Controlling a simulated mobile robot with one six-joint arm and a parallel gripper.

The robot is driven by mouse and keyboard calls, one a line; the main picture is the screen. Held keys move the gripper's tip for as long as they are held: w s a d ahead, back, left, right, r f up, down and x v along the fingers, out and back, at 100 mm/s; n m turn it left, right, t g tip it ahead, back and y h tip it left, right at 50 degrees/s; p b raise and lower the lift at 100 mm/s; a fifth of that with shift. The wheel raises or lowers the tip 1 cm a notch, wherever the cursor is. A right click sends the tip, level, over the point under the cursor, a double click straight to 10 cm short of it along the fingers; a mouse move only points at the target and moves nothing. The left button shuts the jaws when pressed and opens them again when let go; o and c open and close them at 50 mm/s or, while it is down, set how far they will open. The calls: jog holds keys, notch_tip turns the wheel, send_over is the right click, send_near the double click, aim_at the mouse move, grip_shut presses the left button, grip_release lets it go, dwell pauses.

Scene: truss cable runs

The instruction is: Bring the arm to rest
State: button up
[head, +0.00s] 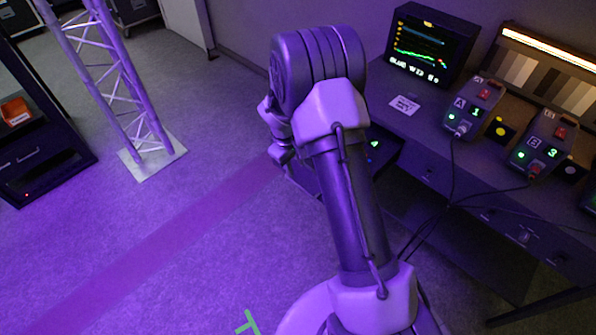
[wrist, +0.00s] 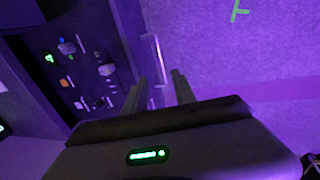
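My arm (head: 345,170) rises from its base at the bottom of the head view and folds over at a thick upper joint. Its wrist links (head: 277,130) hang down on the left side, and the fingers cannot be made out there. In the wrist view my gripper (wrist: 157,78) points toward the floor beside a dark panel.
A desk on the right carries a monitor (head: 430,46) and switch boxes (head: 474,107) with hanging cables (head: 453,180). A truss tower (head: 115,80) stands on the left near a dark rack (head: 45,140). The wrist view shows a panel with knobs (wrist: 85,75). Purple-lit floor (head: 160,235) is clear.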

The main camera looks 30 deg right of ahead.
jog(key=shift+s+a+r, duration=0.1)
jog(key=shift+a+r, duration=0.05)
jog(key=shift+r, duration=0.6)
jog(key=shift+a+r, duration=0.15)
jog(key=shift+r, duration=0.55)
